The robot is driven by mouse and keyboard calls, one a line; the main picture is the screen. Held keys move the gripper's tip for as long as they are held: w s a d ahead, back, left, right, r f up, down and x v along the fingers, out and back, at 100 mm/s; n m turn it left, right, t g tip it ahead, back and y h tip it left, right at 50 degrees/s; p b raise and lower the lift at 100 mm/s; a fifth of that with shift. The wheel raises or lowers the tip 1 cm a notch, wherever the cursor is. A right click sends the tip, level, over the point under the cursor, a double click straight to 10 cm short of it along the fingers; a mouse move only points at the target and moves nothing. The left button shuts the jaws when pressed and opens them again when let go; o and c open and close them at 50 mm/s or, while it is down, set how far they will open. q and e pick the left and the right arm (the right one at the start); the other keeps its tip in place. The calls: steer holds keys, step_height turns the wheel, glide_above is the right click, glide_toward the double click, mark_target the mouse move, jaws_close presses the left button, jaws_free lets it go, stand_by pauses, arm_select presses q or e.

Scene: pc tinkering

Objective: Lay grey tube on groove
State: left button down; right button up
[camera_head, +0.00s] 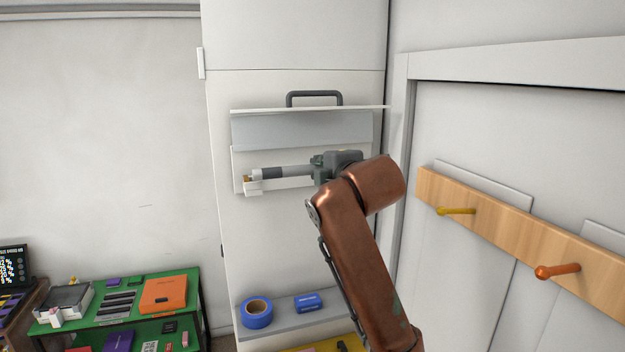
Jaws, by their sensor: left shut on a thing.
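The grey tube (287,172) is held level, pointing left, in front of a white wall-mounted holder in the head view. It has a dark band and a small brownish tip at its left end. My left gripper (318,168) is shut on the tube's right end. A white bracket with a ledge (254,188) sits just under the tube's left end; this looks like the groove. I cannot tell if the tube touches it. The holder's right part is hidden behind my gripper and copper-coloured arm. My right gripper is not in view.
Above is a thin white shelf edge (270,109) with a dark handle (314,94). A grey shelf (285,327) below carries a blue tape roll (256,321) and blue box (308,303). A wooden peg rail (500,212) is at right, a green cluttered table (196,290) at lower left.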

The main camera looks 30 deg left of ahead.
arm_select(q)
steer(key=f+b+v, duration=0.1)
steer(key=b+v, duration=0.1)
steer(key=v, duration=0.5)
steer(key=shift+s+d+b, duration=0.2)
steer(key=shift+s+b, duration=0.05)
steer(key=shift+b, duration=0.15)
steer(key=shift+f, duration=0.2)
stand_by(0.4)
